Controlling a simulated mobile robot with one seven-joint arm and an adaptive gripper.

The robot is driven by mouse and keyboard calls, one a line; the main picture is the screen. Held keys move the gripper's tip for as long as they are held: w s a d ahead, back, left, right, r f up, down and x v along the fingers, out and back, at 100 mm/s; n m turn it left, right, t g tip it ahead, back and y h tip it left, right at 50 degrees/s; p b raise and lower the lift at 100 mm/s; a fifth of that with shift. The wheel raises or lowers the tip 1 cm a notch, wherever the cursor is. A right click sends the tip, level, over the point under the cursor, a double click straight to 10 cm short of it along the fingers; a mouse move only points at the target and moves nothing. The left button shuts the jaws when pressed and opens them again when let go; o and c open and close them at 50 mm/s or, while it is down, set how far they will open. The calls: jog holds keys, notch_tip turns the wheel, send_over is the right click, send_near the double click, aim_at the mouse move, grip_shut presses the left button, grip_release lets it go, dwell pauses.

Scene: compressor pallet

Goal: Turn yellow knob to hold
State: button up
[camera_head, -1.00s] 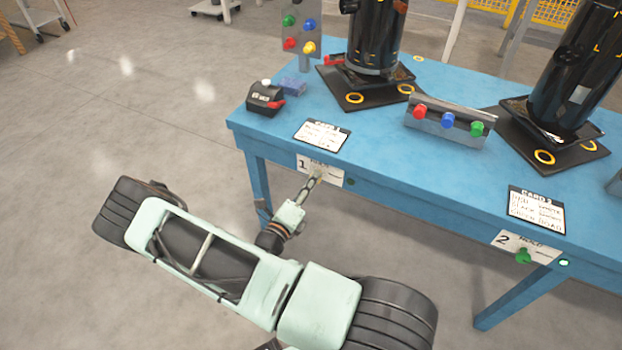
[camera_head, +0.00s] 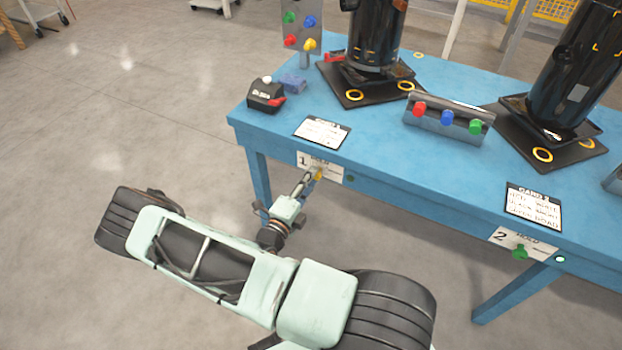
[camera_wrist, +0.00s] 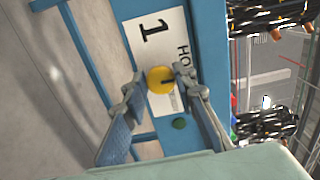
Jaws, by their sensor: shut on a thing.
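The yellow knob (camera_head: 319,174) sits on the white plate marked 1 (camera_head: 334,172) on the front edge of the blue table. In the wrist view the knob (camera_wrist: 160,80) shows as a round yellow face. Its dark mark points right, towards the edge with the partly hidden HOLD lettering. My gripper (camera_wrist: 157,80) has one finger on each side of the knob and is shut on it. In the head view my gripper (camera_head: 312,180) reaches the plate from the lower left and partly covers it.
A small dark green button (camera_wrist: 179,124) is beside the plate. A second plate (camera_head: 508,241) with a green knob (camera_head: 520,252) is further right.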

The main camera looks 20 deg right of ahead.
jog(key=o, duration=1.1)
jog(key=shift+o, duration=0.2)
jog(key=v, duration=1.2)
